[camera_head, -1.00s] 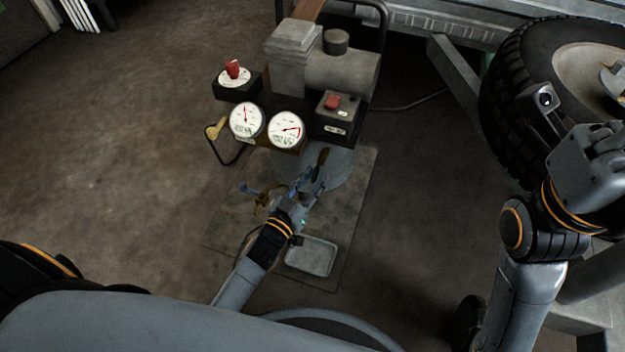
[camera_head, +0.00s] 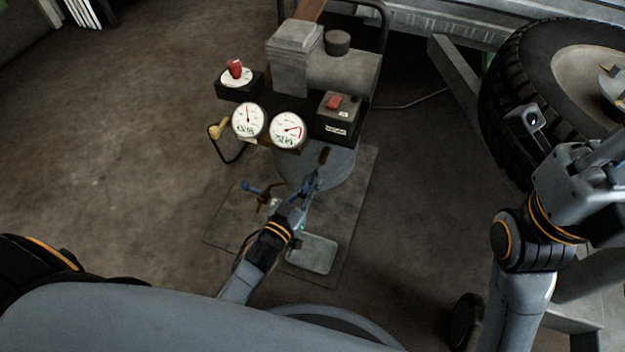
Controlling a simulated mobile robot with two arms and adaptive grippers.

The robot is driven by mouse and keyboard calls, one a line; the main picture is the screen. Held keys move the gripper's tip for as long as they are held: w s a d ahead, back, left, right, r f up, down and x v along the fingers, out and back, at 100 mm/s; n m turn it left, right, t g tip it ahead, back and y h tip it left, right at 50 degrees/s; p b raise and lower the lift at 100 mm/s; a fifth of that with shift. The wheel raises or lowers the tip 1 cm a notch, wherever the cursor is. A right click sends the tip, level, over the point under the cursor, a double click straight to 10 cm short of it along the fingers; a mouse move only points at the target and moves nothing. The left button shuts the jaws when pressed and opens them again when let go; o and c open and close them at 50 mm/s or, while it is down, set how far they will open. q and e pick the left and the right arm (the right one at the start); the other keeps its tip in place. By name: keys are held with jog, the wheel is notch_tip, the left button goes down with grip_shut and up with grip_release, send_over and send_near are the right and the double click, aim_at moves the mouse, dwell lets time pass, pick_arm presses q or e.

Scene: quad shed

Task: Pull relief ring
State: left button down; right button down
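The air compressor (camera_head: 340,72) stands on a grey floor plate (camera_head: 232,225) in the middle of the view. My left gripper (camera_head: 311,180) is low in front of its rounded tank (camera_head: 345,170), just below a small dark brown piece (camera_head: 323,156). The fingers are small and dark, and whether they are apart or hold anything is unclear. I cannot make out a relief ring. A brass fitting with a blue handle (camera_head: 250,187) sits left of the gripper. My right gripper (camera_head: 610,75) is at the right edge in front of a wheel, only partly in view.
Two white gauges (camera_head: 248,120) (camera_head: 288,130) face up, beside a red knob (camera_head: 236,68) and a red switch (camera_head: 333,102). A grey tray (camera_head: 313,256) lies near my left wrist. A large tyre (camera_head: 510,80) stands at right. The floor at left is clear.

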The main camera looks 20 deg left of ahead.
pick_arm(q)
jog(key=c, duration=1.5)
grip_release()
jog(key=shift+s, duration=0.15)
jog(key=shift+s, duration=0.1)
jog(key=v, duration=1.1)
jog(key=shift+s, duration=0.4)
jog(key=shift+a, duration=0.1)
